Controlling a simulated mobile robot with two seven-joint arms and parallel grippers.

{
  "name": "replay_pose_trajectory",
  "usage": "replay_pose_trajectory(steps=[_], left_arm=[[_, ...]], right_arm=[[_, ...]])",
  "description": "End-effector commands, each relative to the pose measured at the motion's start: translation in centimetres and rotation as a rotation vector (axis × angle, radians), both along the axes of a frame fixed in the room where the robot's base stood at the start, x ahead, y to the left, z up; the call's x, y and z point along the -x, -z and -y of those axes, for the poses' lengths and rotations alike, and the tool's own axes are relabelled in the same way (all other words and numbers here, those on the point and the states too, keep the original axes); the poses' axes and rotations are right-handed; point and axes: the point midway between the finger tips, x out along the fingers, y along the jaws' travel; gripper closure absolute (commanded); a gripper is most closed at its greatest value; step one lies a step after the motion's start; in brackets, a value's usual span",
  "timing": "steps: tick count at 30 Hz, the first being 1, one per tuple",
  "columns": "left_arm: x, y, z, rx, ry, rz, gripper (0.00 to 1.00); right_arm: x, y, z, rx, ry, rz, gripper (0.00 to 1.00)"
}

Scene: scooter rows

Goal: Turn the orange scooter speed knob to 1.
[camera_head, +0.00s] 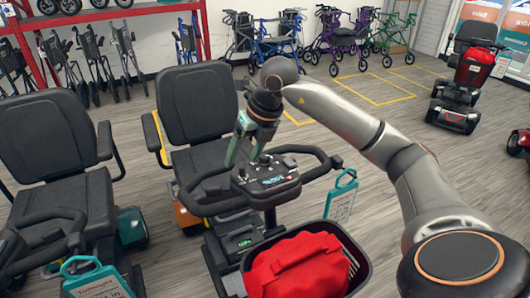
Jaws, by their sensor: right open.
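The scooter in the middle has a black seat (197,105), an orange rear body part (187,219) and a dark control console (266,177) between its handlebars. Small knobs and a teal label show on the console. The speed knob's setting is too small to read. My right gripper (245,158) comes down from above over the console's far edge. Its green-grey fingers are open and spread, with nothing seen between them. I cannot tell whether a fingertip touches the console. My left gripper is not in view.
A black front basket (358,262) holds a red bag (298,268). A teal-framed tag (341,203) hangs right of the handlebar. Another scooter (48,150) stands close on the left. Walkers line the back wall. Grey floor (340,120) is open behind my right arm.

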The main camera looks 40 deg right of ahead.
Motion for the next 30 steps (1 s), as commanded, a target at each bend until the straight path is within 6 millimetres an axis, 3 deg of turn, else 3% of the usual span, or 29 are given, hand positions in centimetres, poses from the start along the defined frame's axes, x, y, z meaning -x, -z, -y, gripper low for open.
replay_pose_trajectory(steps=[1, 3, 6, 9, 24, 30], left_arm=[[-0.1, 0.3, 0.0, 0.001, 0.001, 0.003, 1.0], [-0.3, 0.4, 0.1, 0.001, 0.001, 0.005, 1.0], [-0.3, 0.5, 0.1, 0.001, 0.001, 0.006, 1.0], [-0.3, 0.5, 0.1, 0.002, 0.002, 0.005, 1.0], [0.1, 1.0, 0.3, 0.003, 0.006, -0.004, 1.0], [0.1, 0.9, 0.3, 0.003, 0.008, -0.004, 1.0]], right_arm=[[0.1, -1.2, 2.6, 0.075, 0.064, 0.011, 0.3], [0.5, -2.5, 5.2, 0.152, 0.137, 0.013, 0.3], [0.9, -3.6, 7.4, 0.211, 0.203, 0.014, 0.3], [1.0, -3.4, 8.1, 0.23, 0.225, 0.011, 0.3], [-2.3, 5.2, 9.2, 0.227, 0.22, 0.008, 0.3], [-3.1, 7.1, 9.5, 0.226, 0.219, 0.011, 0.3]])
